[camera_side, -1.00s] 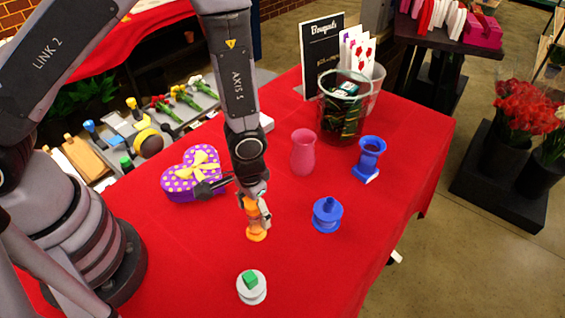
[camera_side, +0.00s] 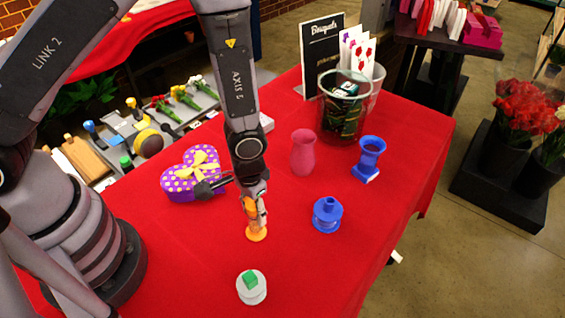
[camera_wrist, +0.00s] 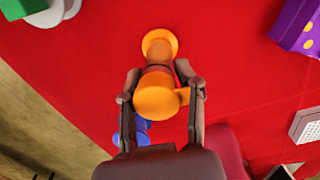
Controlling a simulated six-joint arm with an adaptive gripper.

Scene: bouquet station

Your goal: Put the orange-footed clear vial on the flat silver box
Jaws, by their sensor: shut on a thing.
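An orange, waisted vessel with a round foot (camera_side: 256,234) stands upright below my wrist; no clear part of it can be made out. My gripper (camera_side: 261,212) points down and is shut on its narrow middle. In the wrist view the two fingers of my gripper (camera_wrist: 160,75) lie on either side of the orange vessel (camera_wrist: 157,97). Its foot looks at or very near the red cloth; I cannot tell if it touches. A flat pale grey box (camera_wrist: 306,124) shows at the right edge of the wrist view; in the side view a corner (camera_side: 267,122) shows behind my arm.
A purple heart box (camera_side: 192,180) lies left of my gripper. A blue pot (camera_side: 327,214), pink vase (camera_side: 303,152) and blue vase (camera_side: 369,158) stand to the right. A white disc with a green block (camera_side: 251,287) lies in front. Red cloth between them is clear.

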